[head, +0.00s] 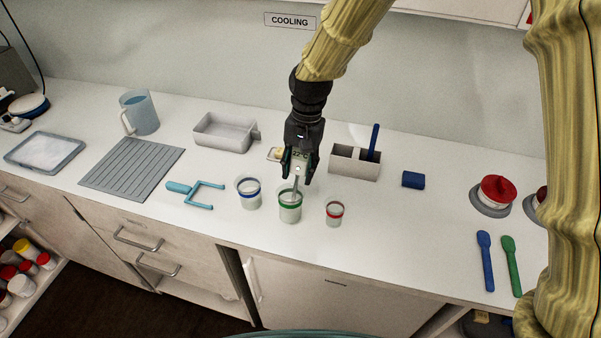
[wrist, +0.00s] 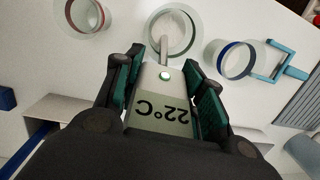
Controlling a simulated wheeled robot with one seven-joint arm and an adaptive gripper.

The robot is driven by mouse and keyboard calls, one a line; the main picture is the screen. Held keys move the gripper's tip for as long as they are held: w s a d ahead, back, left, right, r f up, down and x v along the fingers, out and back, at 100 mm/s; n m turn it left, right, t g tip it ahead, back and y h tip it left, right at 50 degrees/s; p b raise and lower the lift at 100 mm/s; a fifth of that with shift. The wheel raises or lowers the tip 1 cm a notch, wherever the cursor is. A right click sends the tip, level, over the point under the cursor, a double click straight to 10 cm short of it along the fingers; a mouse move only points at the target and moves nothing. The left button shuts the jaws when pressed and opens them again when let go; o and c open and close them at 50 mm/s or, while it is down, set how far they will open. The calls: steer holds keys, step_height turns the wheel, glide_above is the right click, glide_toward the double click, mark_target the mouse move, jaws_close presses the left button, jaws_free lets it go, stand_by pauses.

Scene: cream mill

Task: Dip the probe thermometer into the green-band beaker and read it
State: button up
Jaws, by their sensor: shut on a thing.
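My gripper (head: 299,170) is shut on the probe thermometer (head: 296,187), above the green-band beaker (head: 290,208). In the head view the grey probe points down into the beaker's mouth; how deep the tip reaches is hard to tell. In the wrist view the thermometer (wrist: 164,95) sits between the fingers. Its display reads 22°C, upside down, and a small light glows greenish white. The probe's far end overlaps the green-band beaker (wrist: 172,13). The blue-band beaker (head: 249,193) stands to the left and the smaller red-band beaker (head: 334,214) to the right.
A light-blue fork-shaped tool (head: 195,192) lies left of the beakers. Behind stand a white divided holder (head: 344,165) with a blue-handled item and a grey tray (head: 222,145). A dark-blue block (head: 413,180) lies to the right.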

steer(key=shift+r, duration=0.2)
stand_by(0.7)
steer(key=shift+r+p, duration=4.6)
steer(key=shift+r, duration=0.9)
steer(key=shift+d+f, duration=0.1)
